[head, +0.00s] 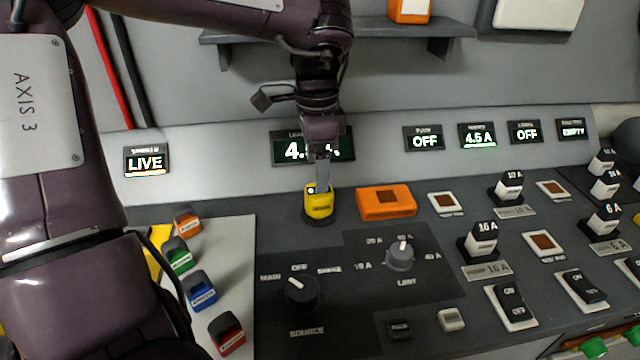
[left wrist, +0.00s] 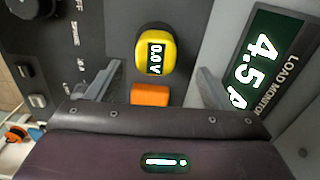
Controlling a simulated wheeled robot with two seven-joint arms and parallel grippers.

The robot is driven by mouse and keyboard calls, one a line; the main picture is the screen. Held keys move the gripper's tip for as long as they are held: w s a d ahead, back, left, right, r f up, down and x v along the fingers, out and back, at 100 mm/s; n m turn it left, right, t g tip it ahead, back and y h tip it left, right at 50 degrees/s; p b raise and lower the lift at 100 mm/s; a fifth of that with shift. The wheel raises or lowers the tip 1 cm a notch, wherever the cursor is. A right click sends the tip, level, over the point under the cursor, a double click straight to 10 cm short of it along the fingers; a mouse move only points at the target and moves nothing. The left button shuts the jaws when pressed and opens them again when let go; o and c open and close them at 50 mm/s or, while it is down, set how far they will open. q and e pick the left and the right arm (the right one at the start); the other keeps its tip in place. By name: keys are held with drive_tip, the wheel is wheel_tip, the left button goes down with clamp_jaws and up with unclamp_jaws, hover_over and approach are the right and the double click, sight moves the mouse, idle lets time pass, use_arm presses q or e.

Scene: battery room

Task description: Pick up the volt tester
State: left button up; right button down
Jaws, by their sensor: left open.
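The volt tester (head: 319,205) is a small yellow unit standing upright on a dark round base on the panel. In the left wrist view its yellow top (left wrist: 155,37) shows a dark display reading 0.0 V. My left gripper (head: 322,172) points down just above and behind the tester, covering part of its top edge. In the left wrist view its two fingers stand apart, with the tester ahead of and between their tips. I cannot tell whether a finger touches it. My right gripper is in neither view.
An orange block (head: 386,203) sits close right of the tester. Knobs, including the source knob (head: 302,290), and several breaker switches (head: 512,303) cover the panel. Displays line the sloped back. Coloured tags (head: 200,291) lie at left, and a shelf (head: 340,32) is above.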

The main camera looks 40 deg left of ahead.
sight(319, 202)
use_arm(q)
drive_tip(key=f, duration=0.7)
drive_tip(key=shift+s+d, duration=0.1)
drive_tip(key=shift+d, duration=0.2)
drive_tip(key=shift+r, duration=0.1)
drive_tip(key=c, duration=1.1)
drive_tip(key=shift+c, duration=0.2)
